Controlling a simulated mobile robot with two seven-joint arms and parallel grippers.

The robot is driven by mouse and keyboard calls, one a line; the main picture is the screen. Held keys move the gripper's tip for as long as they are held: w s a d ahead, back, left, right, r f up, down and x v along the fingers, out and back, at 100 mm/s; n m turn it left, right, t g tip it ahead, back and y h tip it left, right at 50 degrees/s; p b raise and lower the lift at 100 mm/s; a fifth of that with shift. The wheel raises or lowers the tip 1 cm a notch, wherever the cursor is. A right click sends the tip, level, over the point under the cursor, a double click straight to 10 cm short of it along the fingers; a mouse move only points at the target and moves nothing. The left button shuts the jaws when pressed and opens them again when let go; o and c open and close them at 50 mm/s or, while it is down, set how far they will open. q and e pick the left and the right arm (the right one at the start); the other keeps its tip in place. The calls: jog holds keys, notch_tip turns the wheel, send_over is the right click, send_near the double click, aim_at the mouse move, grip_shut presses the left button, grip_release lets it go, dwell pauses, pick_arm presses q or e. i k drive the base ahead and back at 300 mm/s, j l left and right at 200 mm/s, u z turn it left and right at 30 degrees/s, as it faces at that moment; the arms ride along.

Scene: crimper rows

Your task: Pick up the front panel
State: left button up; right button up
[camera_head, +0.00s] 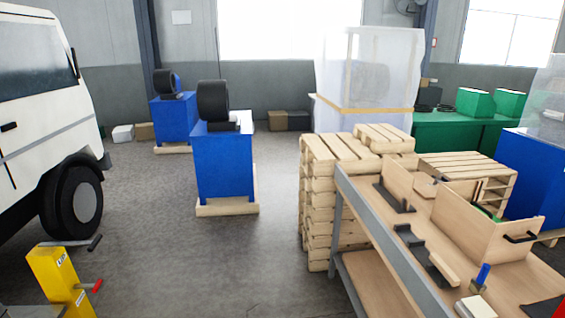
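On the workbench (380,235) at the right, plywood panels stand upright. The nearest large panel (470,228) runs slantwise across the bench, and a lighter end board (518,245) with a black handle (519,238) meets it at the right. A smaller upright panel (399,182) stands behind, toward the back left of the bench. I cannot tell for certain which one is the front panel. Neither of my grippers shows in the head view.
Stacked pallets (335,150) stand directly behind the bench. A blue-handled tool (482,276), a wood block (443,269) and black fittings (409,237) lie on the bench. A yellow stand (58,277) is at front left, near a white van (45,110). The middle floor is clear.

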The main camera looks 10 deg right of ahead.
aim_at(398, 182)
jog(key=i+z, duration=0.2)
jog(key=i, duration=0.3)
jog(key=i+j+z, duration=0.2)
jog(key=i, duration=0.3)
jog(key=i+j+z, duration=0.2)
jog(key=i, duration=0.3)
jog(key=i+l, duration=0.05)
jog(key=l, duration=0.05)
